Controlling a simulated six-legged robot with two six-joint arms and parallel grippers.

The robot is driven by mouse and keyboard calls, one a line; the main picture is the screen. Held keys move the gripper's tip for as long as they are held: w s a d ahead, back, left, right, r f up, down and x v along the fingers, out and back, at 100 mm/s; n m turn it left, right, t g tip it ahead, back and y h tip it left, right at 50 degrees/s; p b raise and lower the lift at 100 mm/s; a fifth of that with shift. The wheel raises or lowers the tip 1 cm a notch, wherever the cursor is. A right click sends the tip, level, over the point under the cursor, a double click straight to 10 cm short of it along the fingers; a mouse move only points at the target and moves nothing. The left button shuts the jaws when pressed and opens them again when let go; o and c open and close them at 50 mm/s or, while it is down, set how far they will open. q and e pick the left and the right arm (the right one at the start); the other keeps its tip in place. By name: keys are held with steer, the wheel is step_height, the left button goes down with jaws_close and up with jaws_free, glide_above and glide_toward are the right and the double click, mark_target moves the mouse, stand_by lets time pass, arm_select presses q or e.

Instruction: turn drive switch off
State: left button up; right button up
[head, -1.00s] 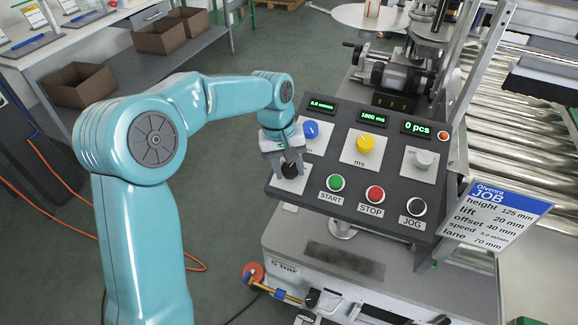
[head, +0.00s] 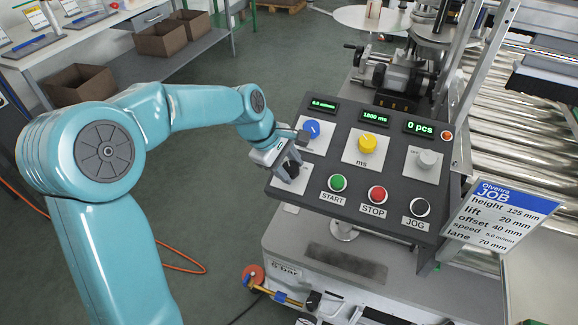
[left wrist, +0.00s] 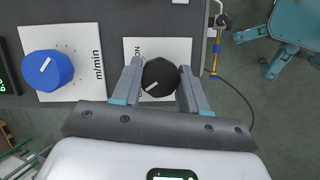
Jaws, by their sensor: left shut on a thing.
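The drive switch is a black round knob (left wrist: 160,78) on a white plate (left wrist: 180,47) in the left wrist view. A white pointer line on the knob slants towards the lower left. "ON" is printed beside it, and the other lettering is partly covered by a finger. My left gripper (head: 287,167) is shut on the knob, one finger on each side in the left wrist view. In the head view the knob (head: 292,171) is at the left end of the dark control panel (head: 310,190), mostly covered by the gripper. My right gripper is not in view.
Close by are a blue knob (head: 312,129), a yellow knob (head: 367,143) and a grey knob (head: 427,159). START (head: 337,183), STOP (head: 377,193) and JOG (head: 419,207) buttons line the panel's lower edge. A job card (head: 497,213) stands at right.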

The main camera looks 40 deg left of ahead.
arm_select(q)
steer(key=shift+r+n+t, duration=0.15)
steer(key=shift+n+t, duration=0.15)
steer(key=shift+n, duration=0.6)
steer(key=o, duration=1.1)
steer(key=shift+c, duration=0.2)
steer(key=p+v, duration=0.1)
steer(key=v, duration=1.5)
steer(key=shift+s, duration=0.2)
steer(key=shift+a, duration=0.1)
